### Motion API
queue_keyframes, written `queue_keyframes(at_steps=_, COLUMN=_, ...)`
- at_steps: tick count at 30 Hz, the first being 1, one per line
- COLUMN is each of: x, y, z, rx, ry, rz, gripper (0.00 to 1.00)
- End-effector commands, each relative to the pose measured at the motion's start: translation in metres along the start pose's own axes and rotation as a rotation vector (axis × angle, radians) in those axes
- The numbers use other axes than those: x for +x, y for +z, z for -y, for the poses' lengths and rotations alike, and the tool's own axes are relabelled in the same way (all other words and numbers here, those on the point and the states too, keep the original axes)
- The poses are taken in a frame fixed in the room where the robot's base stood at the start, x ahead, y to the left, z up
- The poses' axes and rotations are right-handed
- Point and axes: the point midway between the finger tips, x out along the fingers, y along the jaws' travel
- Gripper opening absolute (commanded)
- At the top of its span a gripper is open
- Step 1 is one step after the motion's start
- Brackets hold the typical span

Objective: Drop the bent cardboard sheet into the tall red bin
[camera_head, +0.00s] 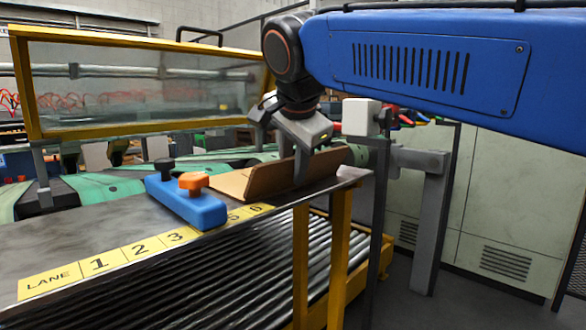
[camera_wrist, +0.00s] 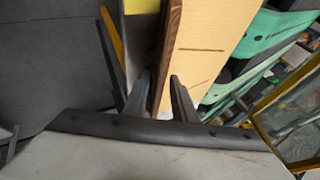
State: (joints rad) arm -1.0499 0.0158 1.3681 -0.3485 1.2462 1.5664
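The bent cardboard sheet (camera_head: 262,180) lies at the right end of the metal table, one part flat and one flap standing up. My gripper (camera_head: 303,180) points down at the flap. In the wrist view, the sheet's tan face (camera_wrist: 207,42) and dark brown side run up from between the two fingers of my gripper (camera_wrist: 158,82). The fingers stand apart, one on each side of the flap, and I see no clear grip on it. The tall red bin is not in either view.
A blue control box (camera_head: 187,203) with a black and an orange knob stands left of the sheet. Numbered yellow lane labels (camera_head: 98,263) line the table's front edge. Rollers (camera_head: 225,285) run below. A yellow-framed clear guard (camera_head: 140,85) stands behind, and a grey post (camera_head: 432,215) at right.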

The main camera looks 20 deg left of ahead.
Motion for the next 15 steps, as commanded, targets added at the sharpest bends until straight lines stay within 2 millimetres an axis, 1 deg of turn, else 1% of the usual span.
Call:
queue_keyframes(at_steps=5, x=-0.027, y=0.0, z=0.001, rx=0.0, ry=-0.004, rz=0.0, gripper=0.25)
queue_keyframes(at_steps=9, x=-0.055, y=0.001, z=0.001, rx=0.0, ry=-0.004, rz=0.001, gripper=0.25)
queue_keyframes(at_steps=15, x=-0.091, y=0.0, z=0.001, rx=0.0, ry=-0.004, rz=0.001, gripper=0.25)
